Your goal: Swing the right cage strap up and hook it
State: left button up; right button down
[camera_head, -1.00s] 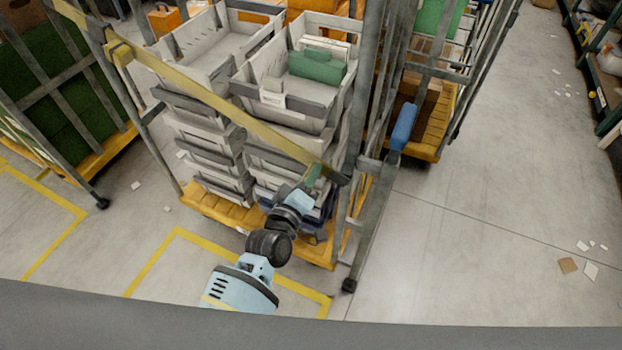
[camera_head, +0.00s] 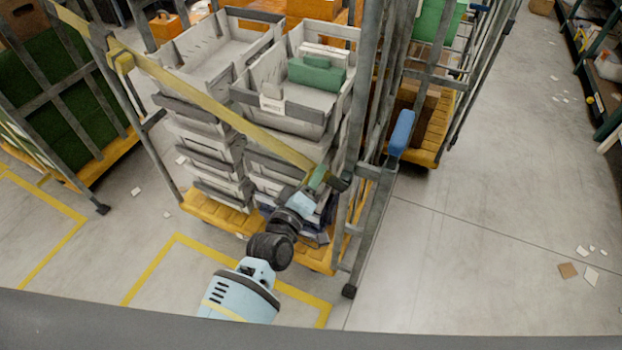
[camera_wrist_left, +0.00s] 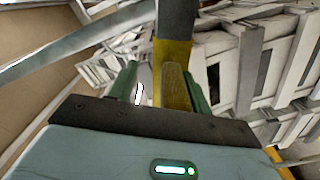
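The yellow cage strap (camera_head: 215,105) slopes down to the right across the front of a grey cage holding stacked crates. Its upper left end meets the left post at a yellow fitting (camera_head: 122,60). Its dark lower end (camera_head: 340,182) is beside the right post (camera_head: 362,120); I cannot tell whether it is hooked. My left gripper (camera_head: 318,178) is at the strap's lower end. In the left wrist view, the strap (camera_wrist_left: 174,85) is between the green fingers of the left gripper (camera_wrist_left: 160,88), close to the right finger, with a gap at the left one. My right gripper is out of view.
Grey crates (camera_head: 290,110) stand on the cage's yellow base (camera_head: 215,215). A grey bar with a blue grip (camera_head: 402,132) stands right of the right post. Another cage with green contents (camera_head: 50,110) is at the left. Open floor (camera_head: 480,240) lies to the right, with paper scraps.

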pick_arm(q)
jog(key=shift+r, duration=0.25)
jog(key=shift+s+a+f, duration=0.15)
jog(key=shift+s+a, duration=0.05)
jog(key=shift+s, duration=0.2)
jog(key=v, duration=0.7)
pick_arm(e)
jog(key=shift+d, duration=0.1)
pick_arm(q)
jog(key=s+a+f+m+g+y, duration=0.1)
jog(key=s+a+f+m+g, duration=0.1)
jog(key=s, duration=0.7)
jog(key=s+a+f+m+g+y+p, duration=0.1)
jog(key=s+a+f+m+g, duration=0.2)
jog(key=s+a+f, duration=0.4)
jog(key=s+a+f+m+g+y+p, duration=0.1)
jog(key=s+f, duration=0.5)
jog(key=s, duration=0.7)
jog(key=a+m+g+y, duration=0.1)
jog(key=a+m+g, duration=0.1)
jog(key=a+m, duration=0.1)
jog(key=shift+a+f+m, duration=0.3)
jog(key=shift+a+f, duration=0.05)
jog(key=shift+a, duration=0.05)
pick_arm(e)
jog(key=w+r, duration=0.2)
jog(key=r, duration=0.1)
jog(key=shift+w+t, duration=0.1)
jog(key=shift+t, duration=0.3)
